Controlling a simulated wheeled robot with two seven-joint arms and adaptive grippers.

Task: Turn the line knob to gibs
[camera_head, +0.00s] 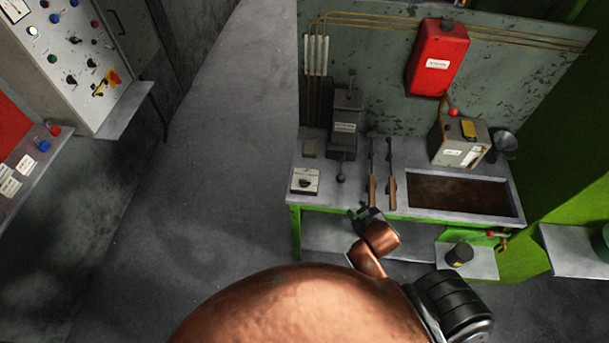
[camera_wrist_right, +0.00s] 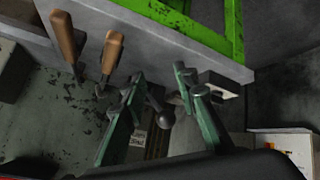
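A small box with a white face and a black knob (camera_head: 305,183) sits at the front left corner of the bench. Its lettering and the knob's setting are too small to read. In the right wrist view a pale box edge (camera_wrist_right: 219,86), likely the same box, shows beyond the right finger. My right gripper (camera_head: 368,214) is at the bench's front edge, to the right of and apart from the knob box. In the right wrist view its green fingers (camera_wrist_right: 162,84) are spread with nothing held between them. My left gripper is not in view.
Two wooden-handled tools (camera_head: 383,190) lie right of the knob box. A dark lever unit with a black ball (camera_head: 341,178) stands behind it; the ball also shows in the wrist view (camera_wrist_right: 166,121). A recessed tray (camera_head: 410,212) is at right. Open floor lies left.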

